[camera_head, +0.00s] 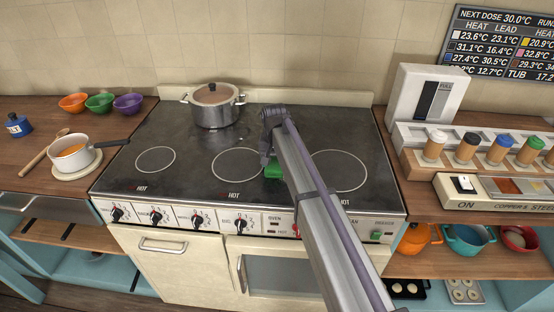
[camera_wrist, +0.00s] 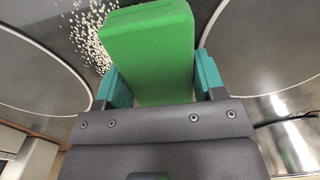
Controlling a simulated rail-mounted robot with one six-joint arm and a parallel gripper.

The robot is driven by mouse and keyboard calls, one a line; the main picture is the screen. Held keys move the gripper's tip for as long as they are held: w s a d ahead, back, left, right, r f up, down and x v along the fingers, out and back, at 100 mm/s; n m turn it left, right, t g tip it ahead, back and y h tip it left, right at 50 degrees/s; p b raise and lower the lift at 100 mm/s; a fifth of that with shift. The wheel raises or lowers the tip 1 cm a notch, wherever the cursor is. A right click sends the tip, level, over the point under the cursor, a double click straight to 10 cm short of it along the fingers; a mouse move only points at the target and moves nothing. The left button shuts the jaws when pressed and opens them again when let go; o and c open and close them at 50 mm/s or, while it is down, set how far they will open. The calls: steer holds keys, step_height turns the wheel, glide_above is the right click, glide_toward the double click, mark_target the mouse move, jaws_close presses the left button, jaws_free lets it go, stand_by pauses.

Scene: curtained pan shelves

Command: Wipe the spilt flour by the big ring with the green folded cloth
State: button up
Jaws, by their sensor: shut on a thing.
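The green folded cloth (camera_wrist: 150,45) is a thick green block between the teal fingers of my gripper (camera_wrist: 162,82). My gripper (camera_head: 271,160) is shut on it. In the head view the cloth (camera_head: 273,171) shows below my gripper, low over the black hob between the middle ring (camera_head: 238,165) and the big ring (camera_head: 350,152) on the right. I cannot tell whether it touches the hob. The spilt flour (camera_wrist: 88,38) is a patch of white grains on the hob, left of the cloth in the wrist view and partly behind it. I cannot make the flour out in the head view.
A lidded pot (camera_head: 213,107) stands at the hob's back left. A white saucepan (camera_head: 73,155) sits on the left counter, its handle reaching toward the hob. A white box (camera_head: 425,97) and a spice rack (camera_head: 460,153) stand right. The hob's left front is clear.

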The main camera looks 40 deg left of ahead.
steer(key=shift+s+d, duration=0.45)
steer(key=shift+s, duration=0.05)
steer(key=shift+w+d, duration=1.35)
steer(key=shift+d, duration=0.15)
steer(key=shift+w+d, duration=0.5)
steer(key=shift+d, duration=0.2)
steer(key=shift+w+d, duration=0.5)
steer(key=shift+d, duration=0.2)
steer(key=shift+s+d, duration=0.65)
steer(key=shift+d, duration=0.05)
steer(key=shift+c, duration=0.7)
steer(key=shift+s+a+r, duration=0.1)
steer(key=shift+s+a, duration=0.4)
steer(key=shift+a, duration=0.2)
steer(key=shift+s+a, duration=0.45)
steer(key=shift+a, duration=0.25)
steer(key=shift+s+a, duration=1.4)
steer(key=shift+a, duration=0.3)
step_height(320, 180, up, 6)
steer(key=p, duration=0.6)
